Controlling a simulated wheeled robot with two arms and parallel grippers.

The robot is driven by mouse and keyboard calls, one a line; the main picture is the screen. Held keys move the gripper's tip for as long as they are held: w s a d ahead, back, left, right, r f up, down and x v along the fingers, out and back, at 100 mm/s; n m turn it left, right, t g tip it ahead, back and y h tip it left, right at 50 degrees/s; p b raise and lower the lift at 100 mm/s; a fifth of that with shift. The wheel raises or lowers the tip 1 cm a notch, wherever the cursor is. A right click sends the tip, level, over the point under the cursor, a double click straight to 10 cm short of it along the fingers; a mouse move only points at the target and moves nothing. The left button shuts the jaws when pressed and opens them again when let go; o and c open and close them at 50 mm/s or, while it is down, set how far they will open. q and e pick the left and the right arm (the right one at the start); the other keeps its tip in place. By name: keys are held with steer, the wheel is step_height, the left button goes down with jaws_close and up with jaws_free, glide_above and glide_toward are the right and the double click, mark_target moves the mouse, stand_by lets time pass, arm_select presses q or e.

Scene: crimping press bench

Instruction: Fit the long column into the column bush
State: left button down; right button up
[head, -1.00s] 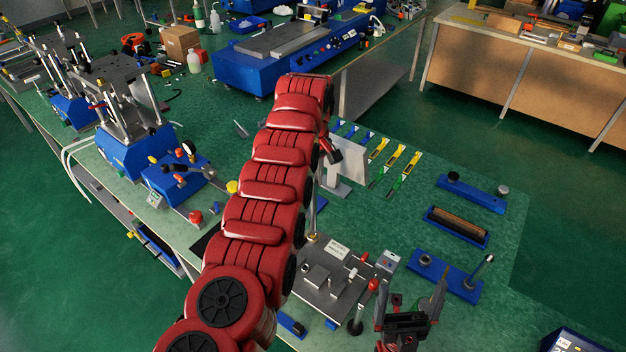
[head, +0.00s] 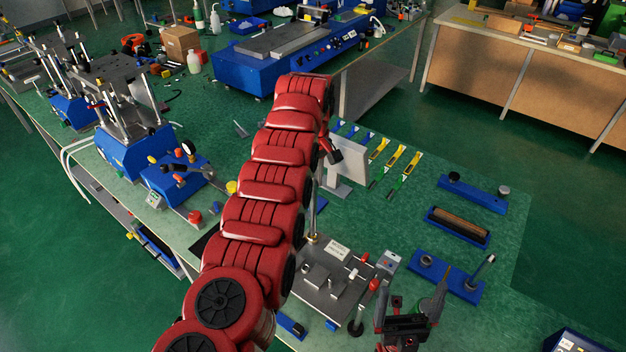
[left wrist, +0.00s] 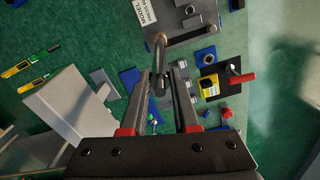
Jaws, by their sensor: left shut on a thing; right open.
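My left gripper (left wrist: 165,88) is shut on the long column (left wrist: 161,60), a shiny metal rod between its fingertips. In the head view, my red left arm hides most of this gripper. The column (head: 313,212) shows there as a thin upright strip beside the arm. Its lower end is by the brass-coloured column bush (head: 312,240) at the back left of the grey press plate (head: 318,290). I cannot tell whether it is inside the bush. My right gripper (head: 408,325) is open and empty, in front of the plate's right side.
A pale upright panel (head: 347,162) stands behind the plate. Blue holders (head: 445,278), (head: 457,227) and (head: 472,195) lie to the right. Yellow and green tools (head: 395,160) lie farther back. The bench's right edge is near these holders, with bare green bench between things.

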arm_select(q)
steer(key=shift+f+b, duration=0.95)
steer(key=shift+f, duration=0.35)
steer(key=c, duration=0.6)
jaws_free()
steer(key=shift+r, duration=0.5)
step_height(320, 180, up, 5)
steer(key=shift+a+r+p, duration=0.1)
steer(key=shift+p, duration=0.2)
step_height(320, 180, up, 11)
steer(key=p, duration=1.1)
steer(key=shift+s+r, duration=0.1)
steer(key=shift+r, duration=0.05)
